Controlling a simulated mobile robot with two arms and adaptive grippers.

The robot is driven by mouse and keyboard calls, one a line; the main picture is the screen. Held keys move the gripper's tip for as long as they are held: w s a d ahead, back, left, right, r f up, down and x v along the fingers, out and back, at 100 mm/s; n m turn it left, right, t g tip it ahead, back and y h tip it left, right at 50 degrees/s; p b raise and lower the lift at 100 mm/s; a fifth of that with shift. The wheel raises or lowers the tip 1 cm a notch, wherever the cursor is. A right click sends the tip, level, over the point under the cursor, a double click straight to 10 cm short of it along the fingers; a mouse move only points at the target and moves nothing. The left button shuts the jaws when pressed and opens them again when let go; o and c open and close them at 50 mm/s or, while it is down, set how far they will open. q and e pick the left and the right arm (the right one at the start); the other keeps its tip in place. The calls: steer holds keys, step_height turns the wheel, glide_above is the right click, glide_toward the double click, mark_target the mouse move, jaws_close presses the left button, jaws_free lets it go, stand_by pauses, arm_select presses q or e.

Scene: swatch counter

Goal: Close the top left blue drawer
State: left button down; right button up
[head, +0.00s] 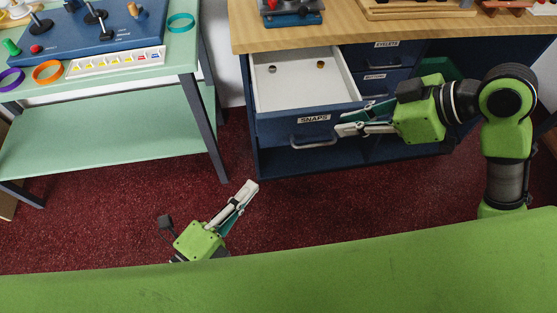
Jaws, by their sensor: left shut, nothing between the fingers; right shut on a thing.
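The top left blue drawer (280,128), labelled SNAPS, stands pulled open from the dark blue cabinet. Its white inside shows, with two small round pieces in it, one grey and one brown. Its metal handle (313,143) is on the front. My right gripper (341,124) reaches in from the right and is shut on the drawer at the right end of its front; the exact contact between the fingertips is hard to make out. My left gripper (252,187) is shut and empty, low over the red carpet, apart from the drawer.
The wooden counter top (350,30) lies above the drawers. More blue drawers, one labelled EYELETS (386,45), sit to the right and look shut. A mint-green table (100,135) with a lower shelf stands at the left. Open red carpet (110,220) lies in front.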

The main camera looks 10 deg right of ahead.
mark_target(261, 68)
arm_select(q)
steer(key=shift+m, duration=0.3)
steer(key=shift+w+a+r+p+x, duration=0.25)
steer(key=shift+p+x, duration=0.35)
steer(key=shift+x, duration=1.5)
steer(key=shift+w+a+r+p+x, duration=0.2)
steer(key=shift+p+x, duration=0.45)
steer(key=shift+x, duration=1.5)
steer(key=shift+w+a+r+p+x, duration=0.25)
steer(key=shift+p+x, duration=0.35)
steer(key=shift+x, duration=1.5)
steer(key=shift+w, duration=0.4)
steer(key=w, duration=1.1)
steer(key=shift+w+a, duration=0.1)
steer(key=shift+a, duration=0.1)
steer(key=w+b, duration=0.1)
steer(key=w, duration=0.5)
steer(key=w+b, duration=0.2)
steer(key=w, duration=0.3)
steer(key=shift+w+a+f, duration=0.15)
steer(key=shift+w, duration=0.2)
steer(key=shift+w+a+r, duration=0.1)
steer(key=shift+w+r, duration=0.05)
steer(key=shift+r, duration=0.1)
